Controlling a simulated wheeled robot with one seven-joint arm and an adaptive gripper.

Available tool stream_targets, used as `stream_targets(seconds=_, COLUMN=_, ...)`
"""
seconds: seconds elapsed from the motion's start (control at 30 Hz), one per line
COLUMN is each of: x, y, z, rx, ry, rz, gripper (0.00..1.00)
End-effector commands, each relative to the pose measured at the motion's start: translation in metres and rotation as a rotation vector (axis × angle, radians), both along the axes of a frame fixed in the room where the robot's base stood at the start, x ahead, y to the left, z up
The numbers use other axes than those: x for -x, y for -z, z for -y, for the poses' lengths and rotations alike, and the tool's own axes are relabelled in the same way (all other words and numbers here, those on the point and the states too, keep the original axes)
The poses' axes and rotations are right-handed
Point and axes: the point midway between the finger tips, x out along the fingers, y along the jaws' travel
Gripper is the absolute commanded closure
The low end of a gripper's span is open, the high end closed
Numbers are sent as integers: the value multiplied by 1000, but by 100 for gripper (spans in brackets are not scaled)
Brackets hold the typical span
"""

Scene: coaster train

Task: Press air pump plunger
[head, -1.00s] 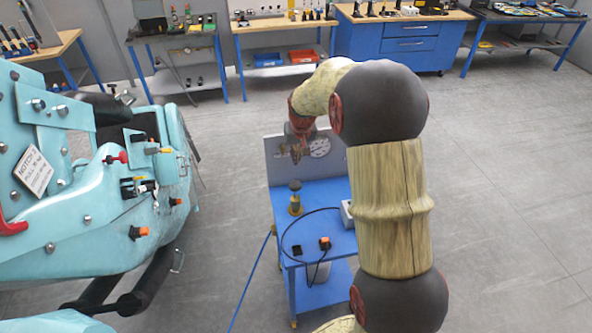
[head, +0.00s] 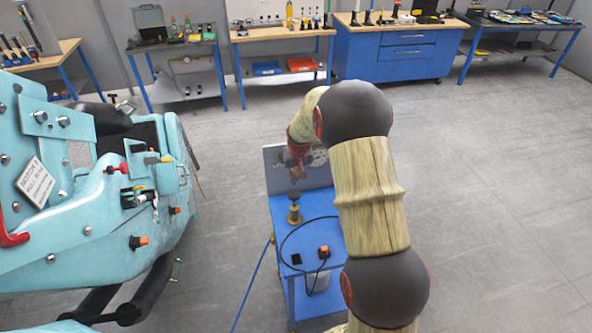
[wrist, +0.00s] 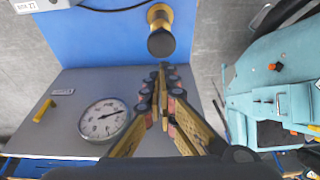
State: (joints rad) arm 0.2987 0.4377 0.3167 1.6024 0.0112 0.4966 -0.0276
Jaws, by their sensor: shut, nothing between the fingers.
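The air pump plunger (head: 294,195) is a dark round knob on a brass-yellow body, standing upright on a small blue table (head: 283,222). In the wrist view the dark knob (wrist: 161,43) shows just beyond my fingertips, with the yellow body behind it. My gripper (head: 297,175) is above the plunger in the head view, pointing down, with a small gap that seems to remain. In the wrist view my gripper (wrist: 163,72) has its fingertips together and holds nothing. I cannot tell the exact height between tips and knob.
A grey panel (wrist: 60,90) with a round gauge (wrist: 104,120) and a yellow handle (wrist: 44,111) stands behind the plunger. An orange button (head: 323,251) and black hose lie on the table. A turquoise coaster car (head: 80,215) stands left. Floor on the right is clear.

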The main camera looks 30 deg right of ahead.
Motion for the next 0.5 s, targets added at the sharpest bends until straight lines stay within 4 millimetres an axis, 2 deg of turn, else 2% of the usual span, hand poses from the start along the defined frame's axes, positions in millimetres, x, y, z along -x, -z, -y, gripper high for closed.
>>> stream_targets(seconds=0.03, x=-2, y=10, z=0, rx=-1, ry=0, rz=-4, gripper=100)
stream_targets(seconds=0.2, x=-5, y=37, z=1, rx=-1, ry=0, rz=-3, gripper=100)
stream_targets(seconds=0.33, x=-5, y=51, z=1, rx=-1, ry=0, rz=-2, gripper=100)
stream_targets(seconds=0.5, x=-5, y=59, z=1, rx=0, ry=0, rz=-1, gripper=100)
